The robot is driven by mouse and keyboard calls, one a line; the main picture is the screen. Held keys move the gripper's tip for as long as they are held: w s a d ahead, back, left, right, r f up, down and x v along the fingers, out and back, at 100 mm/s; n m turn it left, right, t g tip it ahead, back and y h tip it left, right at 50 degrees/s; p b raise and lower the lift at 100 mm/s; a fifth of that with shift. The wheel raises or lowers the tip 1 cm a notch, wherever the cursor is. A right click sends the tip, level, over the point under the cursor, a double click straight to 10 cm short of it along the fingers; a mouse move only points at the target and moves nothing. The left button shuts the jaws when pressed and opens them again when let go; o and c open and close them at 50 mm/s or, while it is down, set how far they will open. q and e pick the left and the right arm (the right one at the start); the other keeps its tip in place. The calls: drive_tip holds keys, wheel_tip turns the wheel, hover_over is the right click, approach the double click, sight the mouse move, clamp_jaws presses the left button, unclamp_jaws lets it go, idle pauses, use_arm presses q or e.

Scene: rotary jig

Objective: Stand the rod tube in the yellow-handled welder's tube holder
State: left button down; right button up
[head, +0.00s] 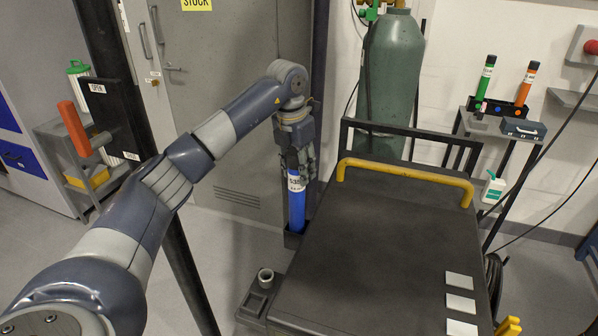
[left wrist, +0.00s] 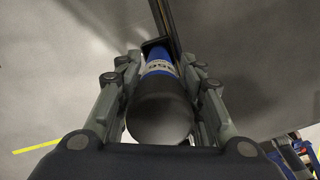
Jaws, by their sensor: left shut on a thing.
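The rod tube (head: 297,208) is blue with a white label and stands about upright beside the welder. My left gripper (head: 302,172) is shut around its upper part. In the left wrist view the tube's dark rounded cap (left wrist: 160,112) sits between the fingers. The welder (head: 365,235) is a dark flat-topped machine with a yellow handle (head: 405,171). Its small dark tube holder (head: 292,240) is at the left side, and the tube's lower end meets it. The tube appears to be inside its mouth; how deep I cannot tell. My right gripper is not in view.
A green gas cylinder (head: 390,75) stands behind the welder. A cart at right holds a green tube (head: 485,78) and an orange tube (head: 526,84). A dark tray with a grey cup (head: 265,278) is at the welder's front left. Pale plates (head: 460,304) lie on its top.

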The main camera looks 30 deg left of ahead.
sight(296, 151)
use_arm(q)
drive_tip(key=shift+w+f, duration=0.1)
drive_tip(key=shift+f, duration=0.7)
drive_tip(key=shift+f, duration=0.1)
drive_tip(key=c, duration=1.1)
unclamp_jaws()
drive_tip(key=r, duration=0.3)
drive_tip(key=s+r+b, duration=0.1)
drive_tip(key=r, duration=0.6)
drive_tip(key=shift+s+a+r, duration=0.15)
drive_tip(key=shift+s+r, duration=0.15)
drive_tip(key=shift+r, duration=0.1)
drive_tip(key=shift+s+r, duration=0.15)
drive_tip(key=shift+r, duration=0.5)
